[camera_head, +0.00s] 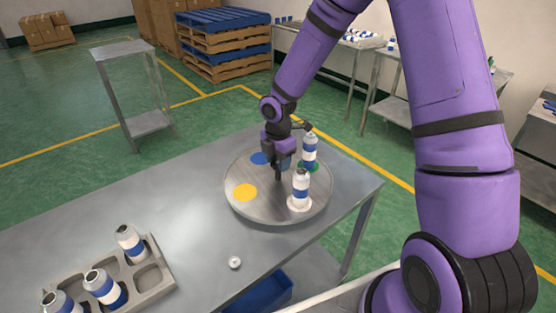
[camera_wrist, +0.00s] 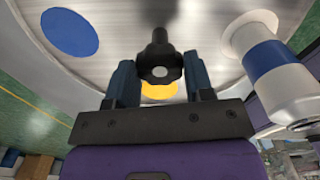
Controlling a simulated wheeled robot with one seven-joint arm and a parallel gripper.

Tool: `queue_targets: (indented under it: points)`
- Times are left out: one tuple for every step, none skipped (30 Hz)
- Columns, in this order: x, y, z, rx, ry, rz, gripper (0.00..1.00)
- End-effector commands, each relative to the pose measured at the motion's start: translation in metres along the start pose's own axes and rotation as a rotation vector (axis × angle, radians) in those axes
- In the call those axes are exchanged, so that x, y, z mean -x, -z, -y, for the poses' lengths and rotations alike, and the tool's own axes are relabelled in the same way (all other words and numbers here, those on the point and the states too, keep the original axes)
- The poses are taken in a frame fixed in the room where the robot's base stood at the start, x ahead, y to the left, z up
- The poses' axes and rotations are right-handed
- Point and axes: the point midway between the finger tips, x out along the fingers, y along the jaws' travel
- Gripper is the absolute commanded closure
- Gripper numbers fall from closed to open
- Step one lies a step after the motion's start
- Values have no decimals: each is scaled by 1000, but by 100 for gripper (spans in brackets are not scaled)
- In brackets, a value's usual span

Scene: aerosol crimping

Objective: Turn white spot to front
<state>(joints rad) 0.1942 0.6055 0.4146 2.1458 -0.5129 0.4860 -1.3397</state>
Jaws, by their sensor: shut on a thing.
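A round grey turntable (camera_head: 262,208) sits on the metal table and has coloured spots. The white spot (camera_head: 291,206) is at its near right, mostly covered by an upright white can with a blue band (camera_head: 301,188). The white spot also shows at the upper right of the wrist view (camera_wrist: 233,45). The yellow spot (camera_head: 245,192) is at the near left and the blue spot (camera_head: 259,158) at the far left. A second can (camera_head: 310,150) stands on the green spot (camera_head: 313,168) at the far right. My gripper (camera_wrist: 160,82) is shut on the black knob (camera_wrist: 158,64) at the turntable's middle.
A grey tray (camera_head: 160,285) with several cans lies at the table's near left. A small white cap-like piece (camera_head: 235,262) lies on the table in front of the turntable. The table's left middle is clear. The can on the white spot stands close to my gripper.

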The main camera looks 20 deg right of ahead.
Motion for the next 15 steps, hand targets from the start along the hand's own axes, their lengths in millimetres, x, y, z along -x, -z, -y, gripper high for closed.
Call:
queue_targets:
  points:
    - [1,-1,-1,15,-3,1,95]
    - [1,-1,-1,26,-3,1,95]
    - [1,-1,-1,41,-3,1,95]
    - [1,-1,-1,50,-3,1,95]
    - [1,-1,-1,59,-4,1,95]
    - [1,0,-1,70,-4,1,95]
    - [1,-1,-1,78,-4,1,95]
    - [1,-1,-1,84,-4,1,95]
    - [1,-1,-1,91,-4,1,95]
    - [1,-1,-1,96,-4,1,95]
    - [1,-1,-1,101,-4,1,95]
    - [1,-1,-1,107,-4,1,95]
    - [1,-1,-1,111,-4,1,95]
    - [1,-1,-1,114,-4,1,95]
    - [1,-1,-1,118,-4,1,95]
